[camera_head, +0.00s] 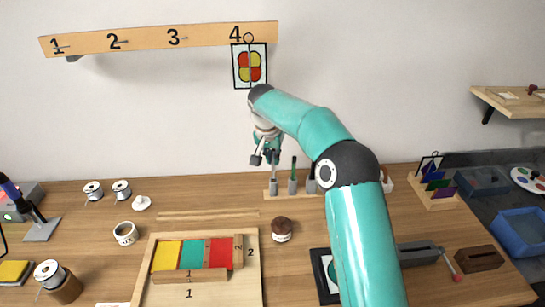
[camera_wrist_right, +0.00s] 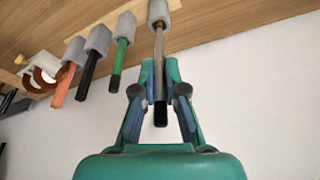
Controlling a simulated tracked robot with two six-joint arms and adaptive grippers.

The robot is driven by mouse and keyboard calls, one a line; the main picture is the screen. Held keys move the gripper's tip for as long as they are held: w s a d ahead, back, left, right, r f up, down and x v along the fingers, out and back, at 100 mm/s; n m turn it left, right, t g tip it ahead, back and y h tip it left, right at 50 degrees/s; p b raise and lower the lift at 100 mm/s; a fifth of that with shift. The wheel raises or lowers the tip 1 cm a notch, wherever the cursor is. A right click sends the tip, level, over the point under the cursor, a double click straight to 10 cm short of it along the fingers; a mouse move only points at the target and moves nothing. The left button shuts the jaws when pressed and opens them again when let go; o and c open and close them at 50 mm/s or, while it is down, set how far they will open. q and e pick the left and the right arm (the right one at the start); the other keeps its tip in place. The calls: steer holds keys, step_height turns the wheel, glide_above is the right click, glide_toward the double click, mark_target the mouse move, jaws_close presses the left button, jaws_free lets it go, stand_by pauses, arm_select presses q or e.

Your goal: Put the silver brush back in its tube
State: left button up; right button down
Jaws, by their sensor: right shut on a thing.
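The silver brush (camera_wrist_right: 158,75) has a thin silvery handle with a black end. My right gripper (camera_head: 270,157) is shut on its handle above the left end of the brush rack (camera_head: 267,194); the gripper also shows in the right wrist view (camera_wrist_right: 159,68). The far end of the brush meets the mouth of a grey tube (camera_wrist_right: 158,12), the leftmost tube in the head view (camera_head: 273,187). How deep it sits inside cannot be told. Brushes with green (camera_wrist_right: 121,55), black (camera_wrist_right: 91,70) and orange (camera_wrist_right: 66,84) handles stand in neighbouring grey tubes. My left gripper is not in view.
A brown-lidded jar (camera_head: 281,229) stands in front of the rack. A wooden tray (camera_head: 245,290) with coloured blocks lies front left. A numbered rail (camera_head: 200,34) with a hanging picture (camera_head: 249,66) is on the wall above. My right arm covers part of the table.

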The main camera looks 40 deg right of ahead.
mark_target(273, 170)
steer(key=shift+f+b, duration=1.65)
steer(key=shift+f, duration=0.85)
stand_by(0.6)
steer(key=c, duration=0.7)
jaws_free()
steer(key=shift+r, duration=0.2)
steer(key=shift+r+p, duration=3.15)
steer(key=shift+r, duration=0.25)
steer(key=shift+f, duration=0.1)
